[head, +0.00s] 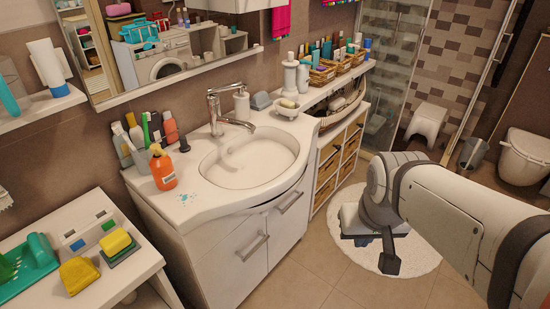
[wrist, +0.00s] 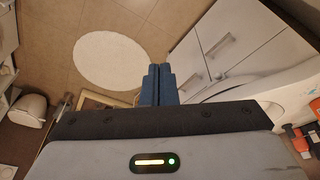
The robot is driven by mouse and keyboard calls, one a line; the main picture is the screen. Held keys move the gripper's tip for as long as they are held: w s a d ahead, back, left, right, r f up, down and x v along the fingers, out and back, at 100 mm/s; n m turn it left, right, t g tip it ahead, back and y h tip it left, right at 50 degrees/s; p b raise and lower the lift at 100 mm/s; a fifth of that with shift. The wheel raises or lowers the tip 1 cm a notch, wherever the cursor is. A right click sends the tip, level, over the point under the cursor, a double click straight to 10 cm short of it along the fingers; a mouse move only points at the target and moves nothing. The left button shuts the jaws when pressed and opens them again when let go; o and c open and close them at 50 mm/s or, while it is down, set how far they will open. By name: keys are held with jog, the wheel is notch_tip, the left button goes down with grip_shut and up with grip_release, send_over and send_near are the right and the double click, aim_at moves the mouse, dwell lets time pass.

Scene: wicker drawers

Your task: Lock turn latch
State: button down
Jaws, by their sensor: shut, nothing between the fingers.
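No turn latch can be made out in either view. The white cabinet with wicker drawers (head: 330,170) stands right of the sink unit in the head view. My gripper (head: 389,266) hangs in front of it, apart from it and above the floor. In the wrist view its two blue-grey fingers (wrist: 158,69) lie side by side, shut, with nothing between them. My arm and gripper body hide part of the floor beyond.
The white sink cabinet (head: 218,247) has two metal handles and also shows in the wrist view (wrist: 227,50). A round white rug (head: 352,246) lies on the tiled floor. A low table (head: 121,279) with sponges stands at the left. A toilet (head: 522,157) is at the far right.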

jog(key=w+f+n+t+b, duration=0.25)
jog(key=w+f, duration=0.35)
jog(key=w, duration=0.4)
jog(key=w+f+n+t+b, duration=0.2)
jog(key=w+f+t+b, duration=0.15)
jog(key=w+f, duration=0.45)
jog(key=w+a+f+n+y+b, duration=0.2)
jog(key=w+a+f+n+y, duration=0.1)
jog(key=w+a+f+y, duration=0.1)
jog(key=w+a+f+n+y+b, duration=0.3)
jog(key=w+a+f+n+y, duration=0.1)
jog(key=a+f, duration=0.3)
jog(key=shift+a+y, duration=0.5)
jog(key=shift+a, duration=0.75)
jog(key=b, duration=0.2)
send_near(259, 208)
jog(key=x, duration=0.4)
jog(key=shift+w+f, duration=0.15)
jog(key=shift+f, duration=0.05)
